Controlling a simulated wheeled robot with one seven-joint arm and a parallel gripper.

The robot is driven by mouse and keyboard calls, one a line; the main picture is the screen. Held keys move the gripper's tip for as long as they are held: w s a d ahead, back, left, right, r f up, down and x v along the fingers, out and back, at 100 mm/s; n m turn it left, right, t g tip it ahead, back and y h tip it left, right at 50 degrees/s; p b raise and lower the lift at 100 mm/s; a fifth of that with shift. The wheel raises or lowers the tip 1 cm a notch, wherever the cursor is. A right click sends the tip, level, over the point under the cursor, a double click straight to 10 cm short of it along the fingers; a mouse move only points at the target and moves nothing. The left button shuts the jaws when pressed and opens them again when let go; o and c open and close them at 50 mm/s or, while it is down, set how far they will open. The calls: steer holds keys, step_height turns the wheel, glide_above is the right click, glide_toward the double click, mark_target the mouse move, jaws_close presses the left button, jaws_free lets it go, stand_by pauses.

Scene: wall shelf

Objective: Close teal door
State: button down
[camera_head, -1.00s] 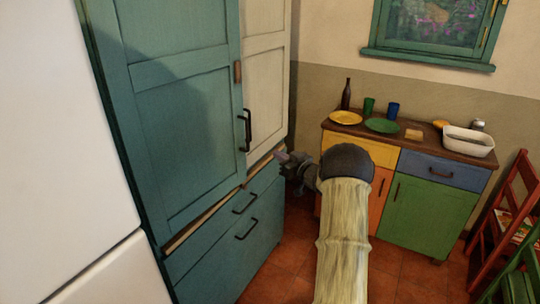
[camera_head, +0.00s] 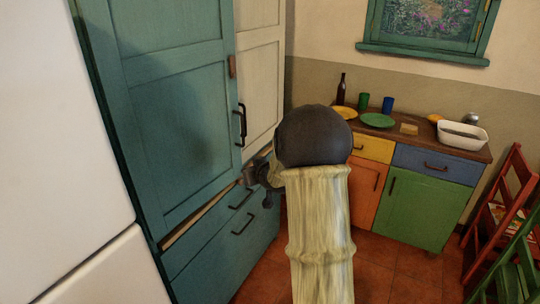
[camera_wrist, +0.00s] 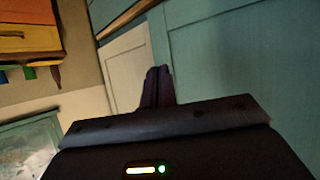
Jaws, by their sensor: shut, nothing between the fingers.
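The teal door (camera_head: 180,110) is the tall panelled front on the left of the cabinet in the head view, with a dark handle (camera_head: 241,125) near its right edge. A strip of wooden ledge shows along its bottom edge; I cannot tell how far it stands ajar. In the wrist view the teal door (camera_wrist: 245,65) fills the right side. My gripper (camera_head: 252,174) is by the door's lower right corner, partly hidden by my arm. Its fingers (camera_wrist: 158,80) are together and empty, in front of the cream and teal panels; contact cannot be told.
A cream panel (camera_head: 260,85) adjoins the teal door on the right. Teal drawers (camera_head: 228,245) with dark handles lie below. A low cabinet (camera_head: 420,210) with dishes stands at the back right, and red and green chairs are at far right. White fronts fill the left edge.

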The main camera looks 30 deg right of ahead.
steer(key=s+a+f+g, duration=0.2)
steer(key=s+a, duration=0.3)
steer(key=s, duration=0.5)
steer(key=s+a+f+g, duration=0.2)
steer(key=s+a+g, duration=0.2)
steer(key=s, duration=0.6)
steer(key=s+a+f+g, duration=0.2)
steer(key=s+a+g, duration=0.2)
steer(key=s+a, duration=0.3)
steer(key=s, duration=0.3)
steer(key=shift+s+a+y, duration=0.15)
steer(key=shift+a+y, duration=0.15)
steer(key=shift+a, duration=0.05)
